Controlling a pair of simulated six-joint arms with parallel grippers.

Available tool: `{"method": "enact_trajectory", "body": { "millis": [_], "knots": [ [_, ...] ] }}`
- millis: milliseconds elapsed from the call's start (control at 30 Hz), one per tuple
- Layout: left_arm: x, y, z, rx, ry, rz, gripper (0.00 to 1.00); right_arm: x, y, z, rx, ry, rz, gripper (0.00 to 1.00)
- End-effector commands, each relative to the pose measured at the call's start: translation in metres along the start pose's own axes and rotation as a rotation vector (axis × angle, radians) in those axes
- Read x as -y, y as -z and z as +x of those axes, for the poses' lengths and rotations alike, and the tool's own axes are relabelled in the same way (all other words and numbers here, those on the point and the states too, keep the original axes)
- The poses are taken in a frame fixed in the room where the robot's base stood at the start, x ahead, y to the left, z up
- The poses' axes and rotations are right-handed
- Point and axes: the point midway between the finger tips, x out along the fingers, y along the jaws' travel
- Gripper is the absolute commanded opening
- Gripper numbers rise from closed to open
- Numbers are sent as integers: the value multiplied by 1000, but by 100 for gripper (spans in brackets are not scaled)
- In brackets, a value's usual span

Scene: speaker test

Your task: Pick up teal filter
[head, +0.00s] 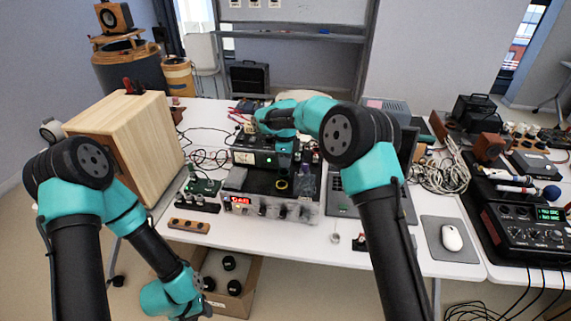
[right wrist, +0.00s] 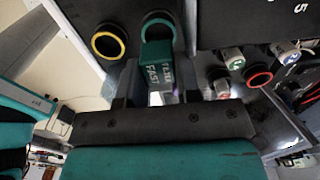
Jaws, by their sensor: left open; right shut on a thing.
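The teal filter (right wrist: 158,68), a small block with white lettering, sits between the fingers of my right gripper (right wrist: 157,88) in the right wrist view, and the gripper is shut on it. A teal-ringed round socket (right wrist: 158,26) lies just beyond the filter; I cannot tell whether they touch. In the head view my right gripper (head: 284,166) points down over the black-topped test unit (head: 240,204), and the filter is hard to make out there. My left gripper (head: 194,305) hangs low in front of the table beside a cardboard box, its fingers barely visible.
A yellow-ringed socket (right wrist: 108,41) and a red-ringed socket (right wrist: 258,76) flank the teal one. A wooden speaker box (head: 140,140) stands at left, a laptop (head: 345,202) right of the unit. The cardboard box (head: 238,303) holds black-topped items. Cables lie around.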

Motion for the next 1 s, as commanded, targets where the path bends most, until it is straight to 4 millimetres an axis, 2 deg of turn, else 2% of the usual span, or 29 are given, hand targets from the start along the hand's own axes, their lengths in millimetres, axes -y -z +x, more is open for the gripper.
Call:
{"method": "enact_trajectory", "body": {
  "millis": [67, 367, 800, 1000],
  "knots": [
    [0, 0, 0, 0, 0, 0, 43, 0, 0, -11, 1, 2, 0, 8],
    [0, 0, 0, 0, 0, 0, 43, -30, 5, -11, -1, -1, -1, 8],
    [0, 0, 0, 0, 0, 0, 43, -115, 18, -20, 0, 0, -3, 8],
    [0, 0, 0, 0, 0, 0, 43, -145, 23, -22, -1, -1, -1, 8]
  ]
}}
